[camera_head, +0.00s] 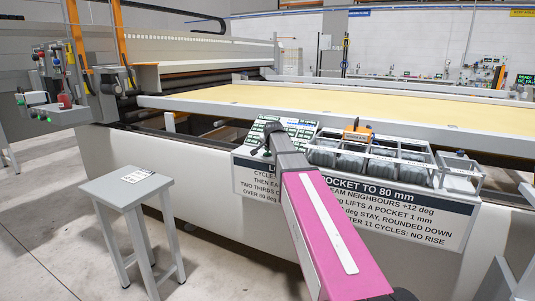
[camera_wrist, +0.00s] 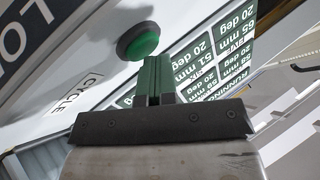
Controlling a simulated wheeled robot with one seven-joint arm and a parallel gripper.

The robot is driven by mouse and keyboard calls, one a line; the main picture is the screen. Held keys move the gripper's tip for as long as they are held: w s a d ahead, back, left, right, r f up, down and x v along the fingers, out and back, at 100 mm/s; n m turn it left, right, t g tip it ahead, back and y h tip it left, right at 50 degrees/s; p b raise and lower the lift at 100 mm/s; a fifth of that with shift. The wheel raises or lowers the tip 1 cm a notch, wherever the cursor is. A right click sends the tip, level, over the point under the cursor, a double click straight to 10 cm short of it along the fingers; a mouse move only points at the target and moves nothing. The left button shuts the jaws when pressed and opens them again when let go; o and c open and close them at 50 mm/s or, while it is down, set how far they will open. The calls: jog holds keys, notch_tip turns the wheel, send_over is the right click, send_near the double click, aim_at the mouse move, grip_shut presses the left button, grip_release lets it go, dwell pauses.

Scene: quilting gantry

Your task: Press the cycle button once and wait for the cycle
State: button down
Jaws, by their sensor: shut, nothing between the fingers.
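The cycle button is a round green button (camera_wrist: 138,45) with a dark rim, beside a white label reading CYCLE (camera_wrist: 88,83) in the wrist view. My gripper (camera_wrist: 157,62) is shut and empty. Its fingertips appear just below and right of the button in the picture; I cannot tell whether they touch it. In the head view my arm reaches over the front of the machine, and my gripper (camera_head: 270,128) is at the panel, largely hidden by my wrist. I cannot make out the button there.
A panel of green displays (camera_head: 300,124) with mm and degree readings lies beside my gripper. A grey stool (camera_head: 115,191) stands on the left; a quilting bed (camera_head: 330,107) lies behind.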

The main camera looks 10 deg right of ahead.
aim_at(269, 153)
dwell(0.3)
jog(key=shift+r, duration=0.95)
jog(key=shift+r, duration=2.5)
